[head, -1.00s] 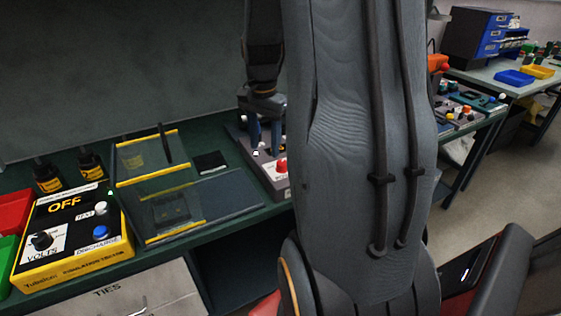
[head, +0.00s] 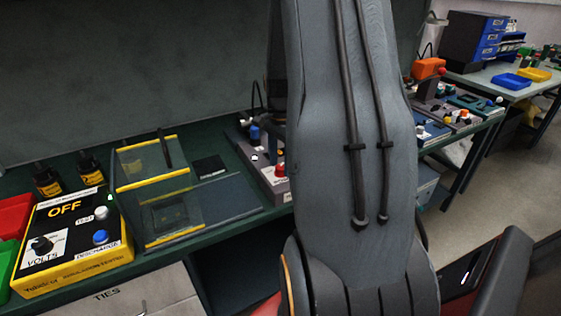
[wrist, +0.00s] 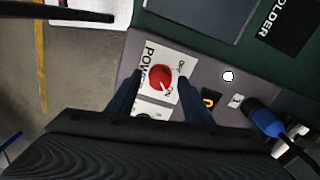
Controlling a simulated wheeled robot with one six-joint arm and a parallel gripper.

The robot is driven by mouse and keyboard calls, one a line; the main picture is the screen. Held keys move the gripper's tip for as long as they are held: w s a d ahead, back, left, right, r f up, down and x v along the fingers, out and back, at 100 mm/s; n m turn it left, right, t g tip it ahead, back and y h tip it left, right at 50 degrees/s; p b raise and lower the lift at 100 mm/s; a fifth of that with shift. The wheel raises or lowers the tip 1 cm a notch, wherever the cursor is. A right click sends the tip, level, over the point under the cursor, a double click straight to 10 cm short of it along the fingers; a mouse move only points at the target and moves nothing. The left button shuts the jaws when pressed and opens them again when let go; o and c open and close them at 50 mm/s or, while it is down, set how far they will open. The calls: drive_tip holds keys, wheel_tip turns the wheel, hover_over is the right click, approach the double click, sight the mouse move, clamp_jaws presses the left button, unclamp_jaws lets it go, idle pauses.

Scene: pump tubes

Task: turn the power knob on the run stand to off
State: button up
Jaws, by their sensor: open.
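The run stand (wrist: 206,66) is a grey box that fills the middle of the wrist view. Its red power knob (wrist: 159,77) sits on a white plate lettered POWER, with OFF and ON marks. I cannot clearly tell which mark the knob points to. My gripper (wrist: 160,80) is open, with one dark blue finger on each side of the knob in the picture; contact is not clear. In the head view the run stand (head: 270,184) and red knob (head: 281,170) show beside my arm, which hides the gripper.
A blue plug (wrist: 263,116) with a cable stands on the run stand, and a white button (wrist: 228,76) is near it. In the head view, a yellow tester box (head: 72,240) reading OFF and clear hinged panels (head: 222,202) lie to the left. Dark bottles (head: 46,178) stand behind.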

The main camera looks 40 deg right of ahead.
drive_tip(key=c, duration=1.1)
drive_tip(key=shift+o, duration=0.2)
drive_tip(key=n+p, duration=0.2)
drive_tip(key=n, duration=0.2)
drive_tip(key=shift+r+n, duration=0.1)
drive_tip(key=shift+n, duration=0.3)
drive_tip(key=n+p, duration=0.1)
drive_tip(key=n, duration=0.3)
drive_tip(key=shift+p, duration=0.35)
drive_tip(key=n+p, duration=0.1)
drive_tip(key=n, duration=0.4)
drive_tip(key=shift+w, duration=0.1)
drive_tip(key=shift+d+n+p, duration=0.1)
drive_tip(key=shift+n+p, duration=0.65)
drive_tip(key=shift+n, duration=1.25)
